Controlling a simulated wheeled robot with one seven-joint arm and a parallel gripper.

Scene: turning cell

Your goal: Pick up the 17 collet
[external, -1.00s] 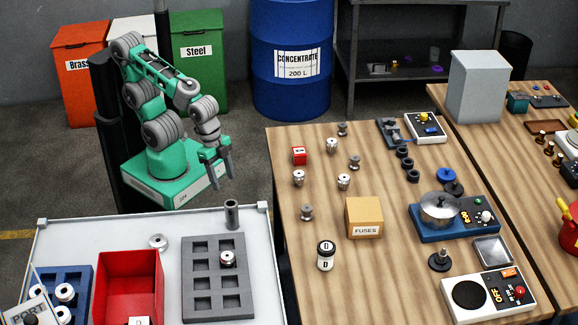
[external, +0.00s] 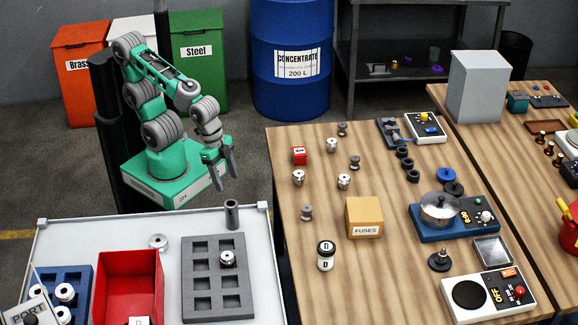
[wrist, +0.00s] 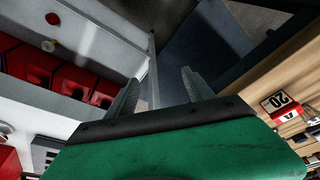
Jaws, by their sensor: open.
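Several small metal collets stand on the wooden table, among them a bright one (external: 331,145), another (external: 298,178), a third (external: 344,181) and a darker one (external: 307,212). Another metal piece (external: 227,258) sits in a pocket of the grey tray (external: 213,310). No number 17 is readable on any of them, so I cannot tell which is the 17 collet. My gripper (external: 222,168) is open and empty, in the air between the white bench and the wooden table. In the wrist view its fingers (wrist: 160,92) are apart with nothing between them.
A red block (external: 299,156) stands near the wooden table's left edge; the wrist view shows a "20" on a red block (wrist: 283,104). A red bin (external: 128,262) and dark tube (external: 232,214) are on the white bench (external: 180,222).

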